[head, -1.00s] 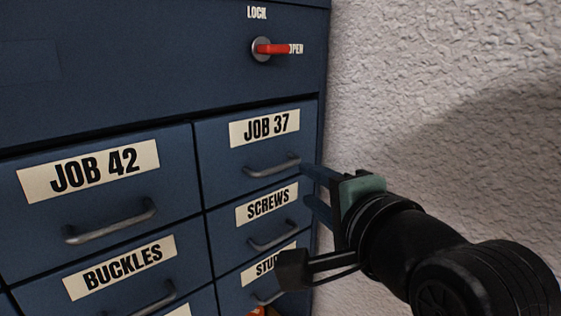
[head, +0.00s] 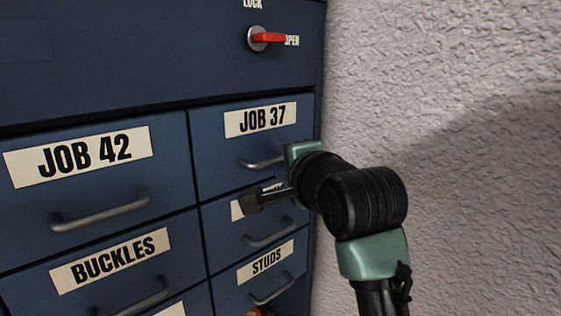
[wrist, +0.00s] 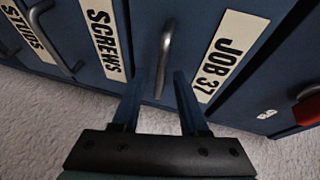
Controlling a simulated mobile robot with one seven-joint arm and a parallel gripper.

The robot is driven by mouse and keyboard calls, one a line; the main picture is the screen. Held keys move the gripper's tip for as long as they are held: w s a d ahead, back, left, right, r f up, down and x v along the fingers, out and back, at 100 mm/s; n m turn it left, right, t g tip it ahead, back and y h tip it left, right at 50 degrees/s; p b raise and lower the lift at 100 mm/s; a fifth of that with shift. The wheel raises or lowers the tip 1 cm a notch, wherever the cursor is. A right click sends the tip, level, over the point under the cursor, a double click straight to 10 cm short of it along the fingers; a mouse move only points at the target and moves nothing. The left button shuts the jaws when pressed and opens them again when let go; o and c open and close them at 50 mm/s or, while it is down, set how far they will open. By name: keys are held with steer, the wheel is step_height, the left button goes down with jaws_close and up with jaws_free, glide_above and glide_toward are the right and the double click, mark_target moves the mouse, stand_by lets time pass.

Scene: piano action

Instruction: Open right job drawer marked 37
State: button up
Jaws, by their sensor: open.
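The JOB 37 drawer (head: 215,150) is a blue drawer at the upper right of the cabinet. It is shut, with a cream label (head: 260,119) and a grey bar handle (head: 258,164). Contact with the handle cannot be told. The wrist view also shows the JOB 37 label (wrist: 230,55).
A red lever (head: 268,38) above points to OPEN. The JOB 42 drawer (head: 30,215) is to the left. The SCREWS drawer handle (head: 268,233) and STUDS drawer handle (head: 270,289) are below. A rough white wall (head: 450,100) stands close on the right.

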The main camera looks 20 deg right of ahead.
jaws_close()
stand_by(1.4)
